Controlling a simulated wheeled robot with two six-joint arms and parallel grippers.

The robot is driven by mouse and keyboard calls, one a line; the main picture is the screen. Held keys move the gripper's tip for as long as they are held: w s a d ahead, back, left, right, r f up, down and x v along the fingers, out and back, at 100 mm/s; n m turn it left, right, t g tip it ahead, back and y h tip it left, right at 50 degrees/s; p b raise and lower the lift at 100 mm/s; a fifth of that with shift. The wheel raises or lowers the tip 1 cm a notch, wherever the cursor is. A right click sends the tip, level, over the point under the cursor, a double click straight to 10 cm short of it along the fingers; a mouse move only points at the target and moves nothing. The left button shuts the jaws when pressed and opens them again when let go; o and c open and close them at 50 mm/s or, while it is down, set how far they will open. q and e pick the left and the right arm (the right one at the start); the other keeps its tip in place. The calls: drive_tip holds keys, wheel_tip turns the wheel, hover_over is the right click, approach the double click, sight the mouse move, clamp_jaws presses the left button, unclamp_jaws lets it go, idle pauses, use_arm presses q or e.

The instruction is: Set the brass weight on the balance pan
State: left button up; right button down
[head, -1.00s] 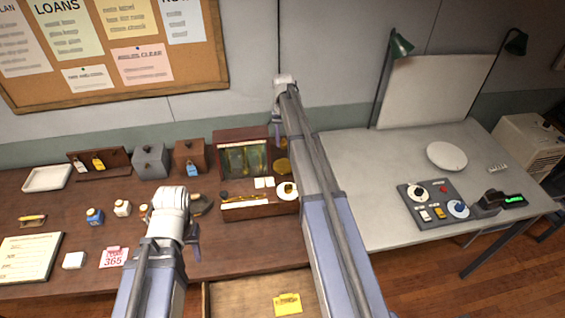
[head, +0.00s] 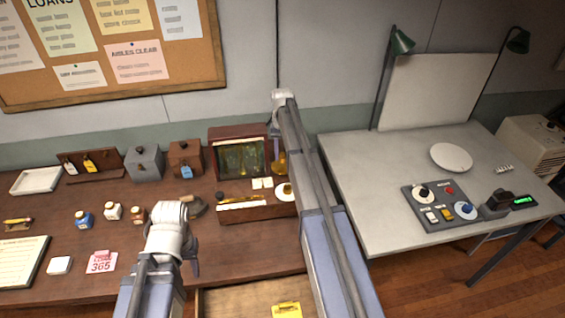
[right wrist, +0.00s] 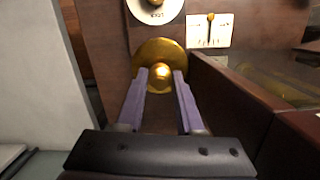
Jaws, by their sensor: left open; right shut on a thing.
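The balance is a dark wooden case with a glass front (head: 240,158) on the brown counter. Its round brass pan (head: 280,164) is partly hidden by my right arm in the head view. In the right wrist view, my right gripper (right wrist: 160,76) is shut on the small shiny brass weight (right wrist: 160,72). The weight appears in front of the brass pan (right wrist: 148,50); I cannot tell whether they touch. In the head view my right gripper (head: 277,125) is mostly hidden behind its own wrist. My left gripper (head: 193,264) is open and empty above the counter.
A white dial-like disc (right wrist: 142,10) with a brass knob lies beyond the pan. The wooden case wall (right wrist: 225,90) stands close to the right fingers. An open drawer (head: 235,302) juts out in front.

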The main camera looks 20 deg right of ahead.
drive_tip(key=shift+f+b, duration=0.85)
drive_tip(key=shift+f, duration=0.5)
drive_tip(key=shift+f, duration=0.15)
drive_tip(key=c, duration=0.5)
unclamp_jaws()
drive_tip(key=shift+c, duration=0.2)
wheel_tip(320, 180, up, 12)
drive_tip(key=w+p, duration=0.1)
drive_tip(key=p, duration=1.1)
drive_tip(key=shift+w+d+r, duration=0.2)
drive_tip(key=shift+w+d, duration=0.05)
drive_tip(key=shift+f, duration=0.1)
